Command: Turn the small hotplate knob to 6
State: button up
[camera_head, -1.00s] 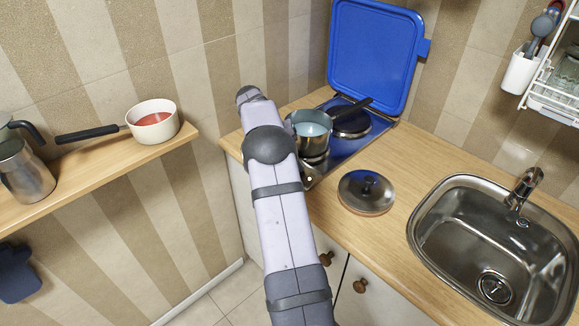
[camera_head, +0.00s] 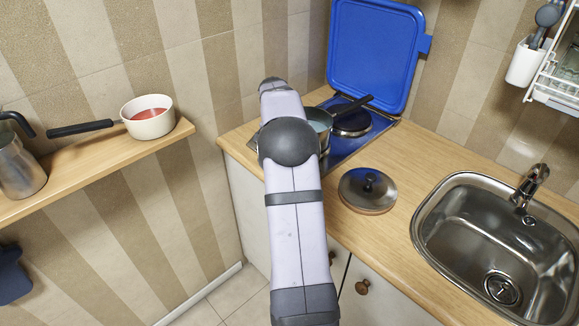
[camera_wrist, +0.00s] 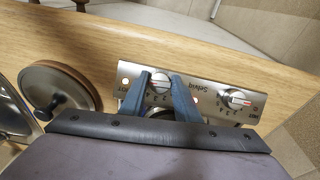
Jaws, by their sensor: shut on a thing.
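The hob's metal front panel (camera_wrist: 213,97) shows upside down in the wrist view, with printed numbers and two knobs. One knob (camera_wrist: 160,83) sits between the two dark blue-grey fingers of my gripper (camera_wrist: 161,77), which is shut on it. The other knob (camera_wrist: 236,99), with a red mark, is to the right, apart from the fingers. I cannot read which number the held knob points to, nor tell from the markings which hotplate it serves. In the head view my arm hides the panel and the gripper.
A saucepan (camera_head: 319,117) stands on the hob, partly behind my arm. The blue hob lid (camera_head: 372,52) is raised against the wall. A pot lid (camera_head: 367,190) lies on the worktop; it also shows in the wrist view (camera_wrist: 58,90). The sink (camera_head: 465,235) is at the right.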

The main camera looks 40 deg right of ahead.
jog(key=shift+m+t, duration=0.3)
jog(key=shift+m, duration=0.2)
jog(key=o, duration=1)
jog(key=shift+a+r+b, duration=0.2)
jog(key=shift+r, duration=1)
jog(key=shift+a+r+b, duration=0.2)
jog(key=shift+a+r, duration=0.05)
jog(key=shift+r, duration=1)
jog(key=shift+a+r+b, duration=0.2)
jog(key=shift+r, duration=1)
